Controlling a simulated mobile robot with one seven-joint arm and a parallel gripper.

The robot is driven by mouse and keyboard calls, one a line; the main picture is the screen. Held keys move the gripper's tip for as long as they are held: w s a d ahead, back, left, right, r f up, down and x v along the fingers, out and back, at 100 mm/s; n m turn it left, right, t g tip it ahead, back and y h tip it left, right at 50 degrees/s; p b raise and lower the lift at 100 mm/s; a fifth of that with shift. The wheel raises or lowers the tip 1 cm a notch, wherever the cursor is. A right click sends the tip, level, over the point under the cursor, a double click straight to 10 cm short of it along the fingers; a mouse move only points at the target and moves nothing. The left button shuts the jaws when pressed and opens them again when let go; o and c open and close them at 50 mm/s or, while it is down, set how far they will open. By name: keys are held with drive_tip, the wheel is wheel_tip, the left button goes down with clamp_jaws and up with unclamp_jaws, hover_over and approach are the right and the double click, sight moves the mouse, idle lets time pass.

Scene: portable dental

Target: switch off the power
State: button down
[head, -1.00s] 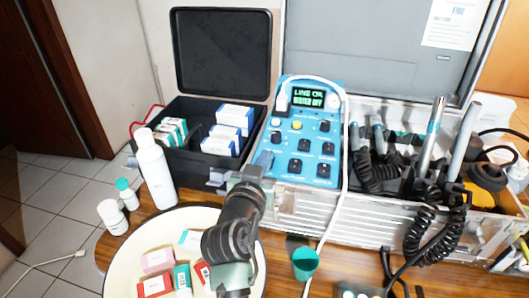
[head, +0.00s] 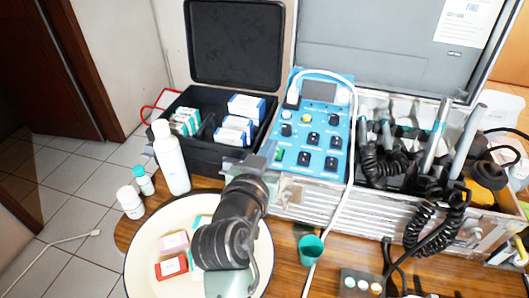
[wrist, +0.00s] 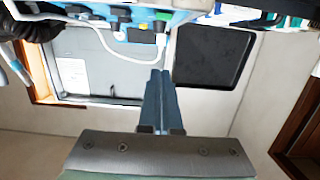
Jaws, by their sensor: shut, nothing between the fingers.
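The blue control panel (head: 315,128) stands in the open metal case, with several black knobs, a white button and a yellow button. Its display (head: 319,91) is dark. A green switch (head: 280,153) sits at the panel's lower left edge. My gripper (head: 266,150) is shut and empty just left of that switch; I cannot tell whether they touch.
A black box (head: 205,150) with small cartons is left of the panel. A white bottle (head: 170,158) and a round basin (head: 140,240) with cartons stand in front. A white cable (head: 346,190) hangs along the panel's right side. A green cup (head: 311,248) and coiled handpiece cords are at right.

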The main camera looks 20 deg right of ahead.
drive_tip(key=shift+r+v, duration=0.1)
drive_tip(key=shift+v, duration=0.75)
drive_tip(key=shift+r+v, duration=0.15)
drive_tip(key=shift+v, duration=0.7)
